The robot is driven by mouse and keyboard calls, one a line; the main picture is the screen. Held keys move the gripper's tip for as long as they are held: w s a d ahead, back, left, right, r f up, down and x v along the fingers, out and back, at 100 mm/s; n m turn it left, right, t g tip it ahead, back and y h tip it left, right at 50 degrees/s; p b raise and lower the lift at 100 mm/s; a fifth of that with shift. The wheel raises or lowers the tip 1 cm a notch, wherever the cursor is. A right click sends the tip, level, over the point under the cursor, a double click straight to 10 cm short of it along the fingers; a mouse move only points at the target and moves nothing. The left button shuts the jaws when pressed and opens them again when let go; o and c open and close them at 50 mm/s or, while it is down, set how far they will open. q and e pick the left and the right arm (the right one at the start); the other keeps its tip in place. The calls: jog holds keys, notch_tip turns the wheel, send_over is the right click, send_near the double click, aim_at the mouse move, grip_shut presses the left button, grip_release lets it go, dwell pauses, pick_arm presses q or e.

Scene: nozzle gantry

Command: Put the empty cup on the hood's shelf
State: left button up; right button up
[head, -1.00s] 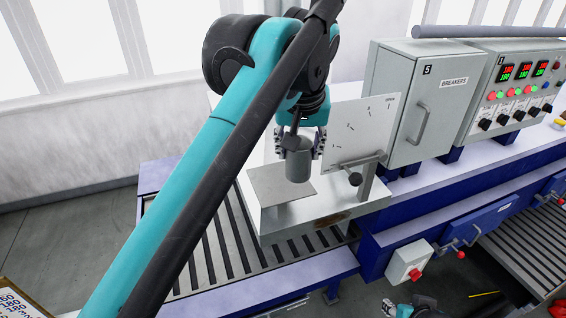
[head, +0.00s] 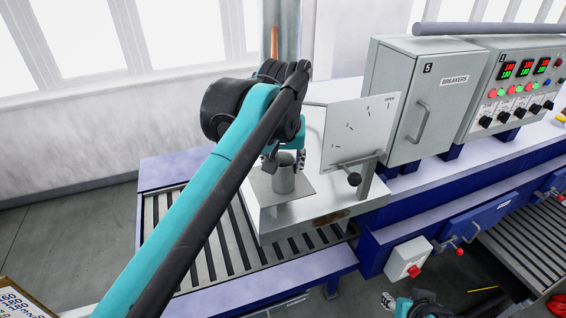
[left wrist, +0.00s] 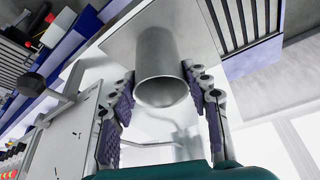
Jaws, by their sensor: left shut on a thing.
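The grey metal cup (head: 284,180) is upright, its open rim facing up, over a square grey plate (head: 304,192) on the pale metal hood (head: 300,219). I cannot tell whether its base touches the plate. My left gripper (head: 284,162) is around the cup's upper part, shut on it, partly hidden by my own arm. In the left wrist view the cup (left wrist: 158,55) sits between the two padded fingers (left wrist: 160,95), its rim towards the camera. My right gripper (head: 388,303) seems partly in view at the bottom edge; its jaws are unclear.
An upright panel marked OPEN (head: 350,135) stands right of the cup, with a black knob (head: 354,180) below it. The grey breaker cabinet (head: 400,105) stands further right. A slatted conveyor (head: 215,250) runs below the hood. The plate around the cup looks clear.

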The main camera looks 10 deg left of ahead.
pick_arm(q)
jog(key=o, duration=1.1)
jog(key=shift+o, duration=0.8)
jog(key=shift+w, duration=0.1)
jog(key=shift+r, duration=0.3)
jog(key=v, duration=1.2)
jog(key=shift+m+t+h, duration=0.4)
jog(key=shift+m+t, duration=0.1)
jog(key=shift+t, duration=0.1)
jog(key=s+a+f, duration=0.1)
jog(key=f, duration=0.3)
jog(key=s+a+f, duration=0.1)
jog(key=f, duration=0.4)
jog(key=s+a+f, duration=0.1)
jog(key=f, duration=0.4)
jog(key=shift+s+a+f, duration=0.1)
jog(key=shift+f, duration=0.05)
jog(key=s+a+f, duration=0.1)
jog(key=s+f, duration=0.1)
jog(key=f, duration=0.4)
jog(key=s+f+t, duration=0.1)
jog(key=s+f, duration=0.2)
jog(key=f, duration=0.3)
jog(key=s+a+f+m, duration=0.1)
jog(key=s+f, duration=0.2)
jog(key=f, duration=0.4)
jog(key=shift+s+a+t, duration=0.15)
jog(key=shift+a+t, duration=0.15)
jog(key=shift+a, duration=0.05)
